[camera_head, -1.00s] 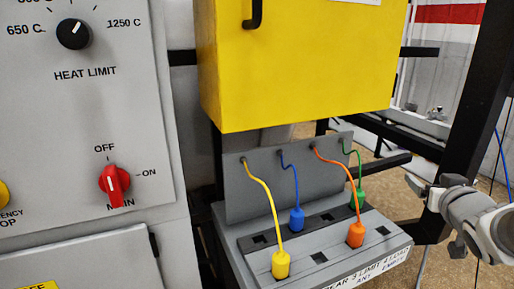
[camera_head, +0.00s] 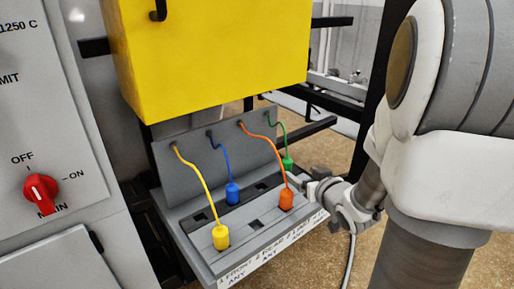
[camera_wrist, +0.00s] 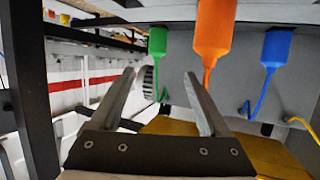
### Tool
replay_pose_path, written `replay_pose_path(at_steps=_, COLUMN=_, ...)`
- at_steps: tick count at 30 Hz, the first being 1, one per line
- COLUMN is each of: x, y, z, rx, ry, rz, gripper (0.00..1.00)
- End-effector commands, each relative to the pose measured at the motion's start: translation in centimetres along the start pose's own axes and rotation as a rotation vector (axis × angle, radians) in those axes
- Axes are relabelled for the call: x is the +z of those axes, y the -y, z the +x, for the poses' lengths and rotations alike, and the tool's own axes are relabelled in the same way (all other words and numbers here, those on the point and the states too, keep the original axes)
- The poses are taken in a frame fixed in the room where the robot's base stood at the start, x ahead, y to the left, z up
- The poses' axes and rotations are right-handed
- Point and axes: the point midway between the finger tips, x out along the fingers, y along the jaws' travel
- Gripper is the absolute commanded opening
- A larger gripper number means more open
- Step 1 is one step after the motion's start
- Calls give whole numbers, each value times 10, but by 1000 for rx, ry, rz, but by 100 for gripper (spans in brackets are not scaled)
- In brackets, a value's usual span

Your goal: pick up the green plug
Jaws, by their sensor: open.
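The green plug (camera_head: 288,164) stands in the back row of the grey socket panel (camera_head: 262,222), at its right end, with a green cord running up to the back plate. My gripper (camera_head: 309,182) is at the panel's right side, close to the green and orange plugs. In the wrist view, which shows the plugs hanging upside down, the green plug (camera_wrist: 157,41) appears between and past the two open fingertips (camera_wrist: 158,72). Nothing is between the fingers. Whether a finger touches a plug cannot be told.
The orange plug (camera_head: 286,199) is right beside my gripper, and it looms near the right finger in the wrist view (camera_wrist: 213,28). The blue plug (camera_head: 232,193) and yellow plug (camera_head: 221,237) stand farther left. A yellow box (camera_head: 210,55) overhangs behind the panel.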

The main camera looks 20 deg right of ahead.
Motion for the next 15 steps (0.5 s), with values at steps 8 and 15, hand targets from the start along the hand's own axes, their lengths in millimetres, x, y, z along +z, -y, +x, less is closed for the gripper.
replay_pose_path(at_steps=8, x=4, y=0, z=43, rx=2, ry=0, rz=-4, gripper=80)
replay_pose_path(at_steps=15, x=2, y=-1, z=76, rx=4, ry=0, rz=-3, gripper=80)
